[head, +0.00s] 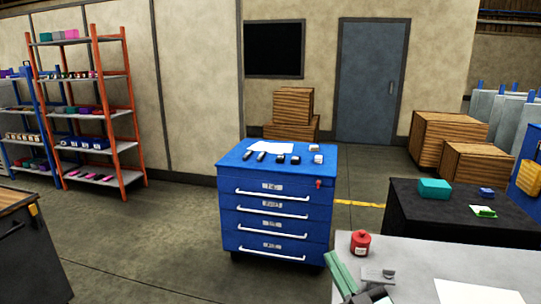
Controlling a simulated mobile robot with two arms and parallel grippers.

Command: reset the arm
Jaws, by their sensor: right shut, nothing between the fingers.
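My right gripper (372,294) shows only in part at the bottom edge of the head view, over the grey-white worktop (420,262). It is shut and holds nothing. A long green piece (341,276) lies close to its left, and a small grey piece (378,274) is just beyond it. I cannot tell whether it touches either. My left gripper is not in view.
A red can (360,243) and a white sheet (478,292) are on the worktop. A blue drawer cabinet (273,222) stands ahead. A black table (455,209) is at right, near wooden crates (447,136). Orange shelving (115,110) is at left. Floor at left centre is clear.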

